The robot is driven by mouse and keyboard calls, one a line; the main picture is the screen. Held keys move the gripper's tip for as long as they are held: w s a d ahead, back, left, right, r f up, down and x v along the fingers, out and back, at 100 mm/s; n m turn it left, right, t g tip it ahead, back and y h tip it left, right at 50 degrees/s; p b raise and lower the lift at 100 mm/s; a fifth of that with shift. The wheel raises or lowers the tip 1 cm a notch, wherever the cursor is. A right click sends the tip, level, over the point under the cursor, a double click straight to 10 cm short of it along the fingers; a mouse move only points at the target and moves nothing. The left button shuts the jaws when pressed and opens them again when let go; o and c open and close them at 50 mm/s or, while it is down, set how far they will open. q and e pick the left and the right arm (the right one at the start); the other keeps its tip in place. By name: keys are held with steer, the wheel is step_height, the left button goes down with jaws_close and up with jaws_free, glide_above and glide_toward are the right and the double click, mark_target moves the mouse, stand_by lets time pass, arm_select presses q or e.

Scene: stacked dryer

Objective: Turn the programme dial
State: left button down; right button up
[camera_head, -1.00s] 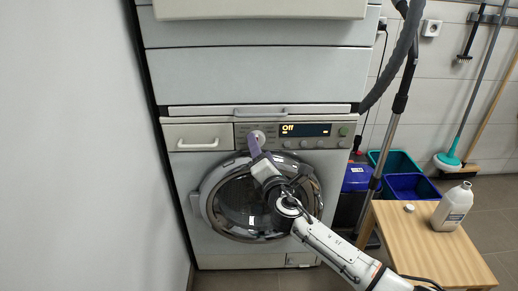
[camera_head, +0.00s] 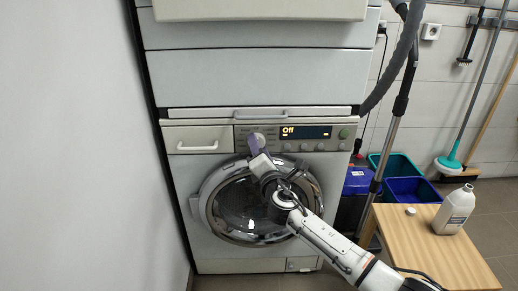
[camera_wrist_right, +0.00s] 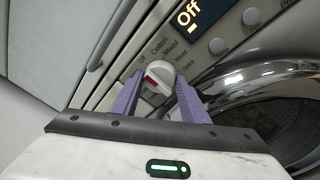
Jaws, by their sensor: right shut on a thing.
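The programme dial (camera_head: 260,136) is a round light knob on the washing machine's control panel, left of the display. In the right wrist view the dial (camera_wrist_right: 159,75) is white with a red mark, ringed by printed labels such as "Off" and "Cotton". My right gripper (camera_head: 255,145) reaches up to it from below right. Its purple fingers show in the right wrist view (camera_wrist_right: 159,84), one on each side of the dial, shut on it. They partly hide the dial in the head view. The display (camera_head: 305,132) reads "Off". My left gripper is not in view.
The round door (camera_head: 240,215) lies behind my right forearm. A wooden table (camera_head: 425,245) at lower right carries a white bottle (camera_head: 455,210) and a small white cap (camera_head: 411,211). Blue and green bins (camera_head: 405,188) and a grey hose (camera_head: 400,60) are right of the machine.

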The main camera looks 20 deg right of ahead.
arm_select(q)
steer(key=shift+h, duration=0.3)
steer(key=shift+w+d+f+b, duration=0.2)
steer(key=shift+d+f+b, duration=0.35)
steer(key=shift+b, duration=0.75)
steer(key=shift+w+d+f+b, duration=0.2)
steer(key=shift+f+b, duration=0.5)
steer(key=shift+b, duration=0.6)
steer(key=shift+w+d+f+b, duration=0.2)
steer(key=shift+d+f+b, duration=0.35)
steer(key=shift+b, duration=0.75)
arm_select(e)
steer(key=shift+f+m+t+h, duration=0.15)
steer(key=shift+m+t+h, duration=0.05)
steer(key=shift+m, duration=1.3)
steer(key=shift+f+m+t+h, duration=0.1)
steer(key=shift+m+t+h, duration=0.1)
steer(key=shift+m, duration=1.3)
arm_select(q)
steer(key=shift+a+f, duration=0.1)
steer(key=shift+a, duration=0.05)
arm_select(e)
steer(key=o, duration=1.1)
steer(key=shift+c, duration=0.2)
